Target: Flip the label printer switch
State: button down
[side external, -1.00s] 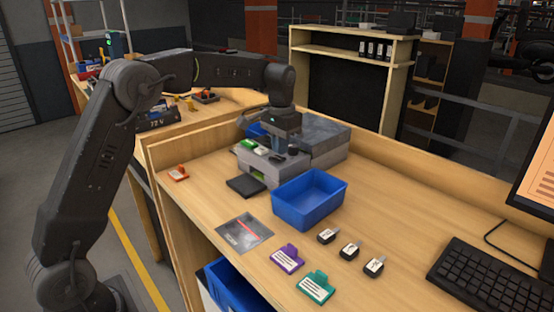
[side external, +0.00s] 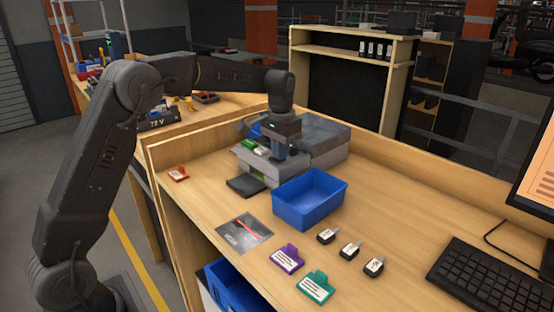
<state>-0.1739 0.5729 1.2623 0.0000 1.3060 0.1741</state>
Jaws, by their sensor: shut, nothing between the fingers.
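The label printer (side external: 325,146) is a grey box unit at the back of the wooden desk, with a lower front part carrying a green and a white piece on top. My gripper (side external: 279,156) is shut and empty, pointing down at the top of the printer's front part. Its fingertips are at or very near that surface; I cannot tell whether they touch. The switch itself cannot be made out; it is too small or hidden by my gripper.
A blue bin (side external: 309,200) stands right in front of the printer. A black pad (side external: 246,187), an orange tag (side external: 178,174), a purple tag (side external: 287,259), a green tag (side external: 316,288) and several key fobs (side external: 349,250) lie around. A keyboard (side external: 480,275) is at right. The desk's middle right is clear.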

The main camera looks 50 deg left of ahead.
jog(key=shift+f, duration=0.3)
jog(key=shift+r, duration=3.55)
